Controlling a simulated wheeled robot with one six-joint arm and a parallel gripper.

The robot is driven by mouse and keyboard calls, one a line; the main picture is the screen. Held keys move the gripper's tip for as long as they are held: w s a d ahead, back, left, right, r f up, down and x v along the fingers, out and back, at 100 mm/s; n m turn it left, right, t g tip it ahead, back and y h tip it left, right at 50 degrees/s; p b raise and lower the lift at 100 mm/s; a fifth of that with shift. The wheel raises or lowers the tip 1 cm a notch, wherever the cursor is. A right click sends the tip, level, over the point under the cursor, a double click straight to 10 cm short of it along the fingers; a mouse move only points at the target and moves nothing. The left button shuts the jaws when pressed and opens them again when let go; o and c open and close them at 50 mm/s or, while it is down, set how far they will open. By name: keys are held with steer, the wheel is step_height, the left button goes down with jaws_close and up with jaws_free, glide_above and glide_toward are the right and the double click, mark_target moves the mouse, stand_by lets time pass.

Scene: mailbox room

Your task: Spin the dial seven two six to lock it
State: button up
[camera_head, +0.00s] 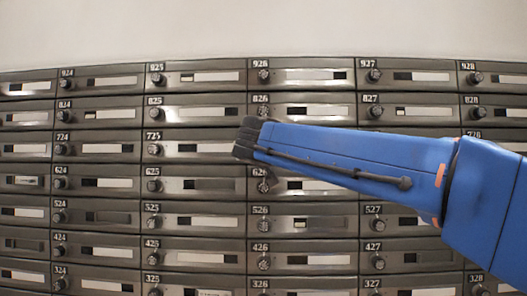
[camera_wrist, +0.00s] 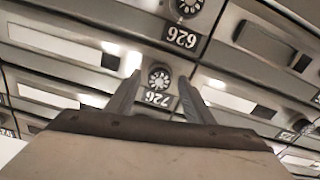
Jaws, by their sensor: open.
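The dial of mailbox 726 (camera_wrist: 160,77) is a round black knob with pale marks around it. It shows upside down in the wrist view, with its number plate (camera_wrist: 157,98) below it. My gripper (camera_wrist: 159,80) is open, with one finger on each side of that dial. I cannot tell whether the fingers touch it. In the head view my gripper (camera_head: 246,139) reaches in from the right and hides the dial and number of 726.
The wall is a grid of dark metal mailboxes, each with a dial and a label strip. The 826 dial (camera_head: 262,112) is just above my gripper and the 626 dial (camera_wrist: 187,7) just below it in the head view. Plain pale wall (camera_head: 260,28) is above.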

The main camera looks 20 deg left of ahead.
steer(key=v, duration=1.7)
steer(key=shift+d, duration=0.15)
steer(key=w+d+f+m+g+h, duration=0.1)
steer(key=d+f+g+h, duration=0.2)
steer(key=d+f, duration=1.1)
steer(key=w+d+f+m+g+h, duration=0.1)
steer(key=d+f+g+h, duration=0.25)
steer(key=d+f, duration=1.1)
steer(key=s+d+f+m+g, duration=0.1)
steer(key=s+d+f+g, duration=0.1)
steer(key=s+d+f, duration=0.45)
steer(key=s+d+f+g, duration=0.2)
steer(key=s+d+f, duration=0.15)
steer(key=d, duration=0.55)
steer(key=s+d+f+m+g+y, duration=0.1)
steer(key=s+d+f+g+y, duration=0.1)
steer(key=s+f, duration=1)
step_height(320, 180, down, 4)
steer(key=shift+s+d+r+m, duration=0.2)
steer(key=shift+d+m, duration=0.2)
steer(key=shift+d, duration=0.2)
steer(key=shift+y, duration=0.25)
